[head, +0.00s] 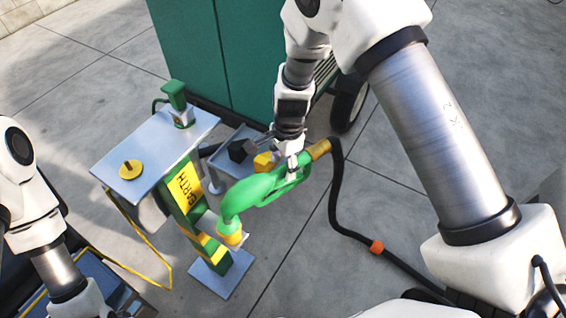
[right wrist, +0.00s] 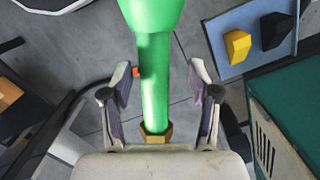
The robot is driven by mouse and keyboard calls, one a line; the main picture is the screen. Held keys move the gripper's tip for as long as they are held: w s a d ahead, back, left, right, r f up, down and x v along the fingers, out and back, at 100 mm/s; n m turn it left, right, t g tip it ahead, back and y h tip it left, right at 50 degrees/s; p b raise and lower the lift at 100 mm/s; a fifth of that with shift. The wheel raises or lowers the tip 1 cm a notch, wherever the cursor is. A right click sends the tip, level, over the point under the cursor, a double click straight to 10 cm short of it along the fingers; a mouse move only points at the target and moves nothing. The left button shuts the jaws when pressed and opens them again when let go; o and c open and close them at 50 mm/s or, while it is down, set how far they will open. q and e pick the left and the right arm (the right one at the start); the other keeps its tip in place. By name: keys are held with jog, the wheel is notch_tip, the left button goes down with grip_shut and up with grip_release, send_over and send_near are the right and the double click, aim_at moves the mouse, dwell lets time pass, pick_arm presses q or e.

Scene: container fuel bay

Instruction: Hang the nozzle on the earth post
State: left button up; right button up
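The green nozzle (head: 258,190) has a yellow spout end (head: 230,236) pointing down and a brass coupling (head: 319,149) on a black hose. The yellow end overlaps a grey bracket on the green and yellow earth post (head: 188,205); I cannot tell whether they touch. My right gripper (head: 291,172) is at the nozzle's handle. In the right wrist view, the handle (right wrist: 154,85) runs between the gripper's fingers (right wrist: 161,75), with a gap on each side; the fingers are open. Of my left arm, only links show at the left edge.
Behind the nozzle is a grey tray (head: 222,168) with a black block (head: 242,150) and a yellow block (head: 266,161). A green container (head: 215,50) stands behind. The hose (head: 338,200) trails right.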

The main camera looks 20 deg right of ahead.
notch_tip(320, 180, up, 12)
jog(key=d, duration=0.1)
jog(key=shift+w, duration=0.15)
jog(key=shift+d, duration=0.1)
